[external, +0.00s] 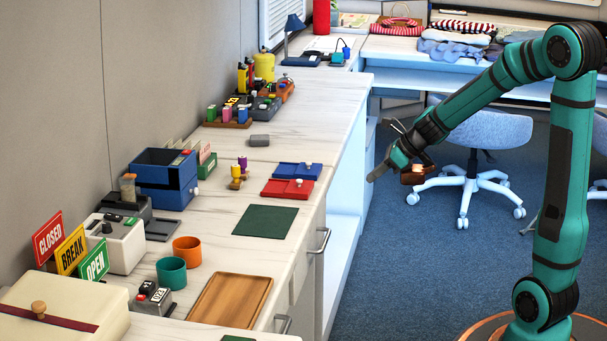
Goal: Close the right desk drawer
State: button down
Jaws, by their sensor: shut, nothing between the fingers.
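My gripper (373,177) is shut and empty. It hangs in the air beside the front edge of the left counter, pointing down and left, apart from any drawer. The counter's front has a drawer handle (322,241) and a lower, nearer handle (284,323). The far desk (480,83) runs along the back with pale blue parts under its top. I cannot tell which drawer is the right desk drawer or how far it is open; my arm hides part of the far desk.
The counter (335,110) holds a red and a blue tray, cups, signs and boxes. Folded clothes (455,48) lie on the far desk. A blue swivel chair (480,140) stands behind my arm. Blue carpet (400,260) is clear between the counter and my base.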

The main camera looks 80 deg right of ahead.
jog(key=s+d+f+t, duration=0.3)
jog(key=d+f+t, duration=0.4)
jog(key=f+t, duration=0.2)
jog(key=w, duration=1.4)
jog(key=shift+w+r, duration=0.15)
jog(key=shift+r, duration=0.15)
jog(key=shift+d, duration=0.1)
jog(key=shift+w+r, duration=0.1)
jog(key=shift+w, duration=0.85)
jog(key=shift+r, duration=0.1)
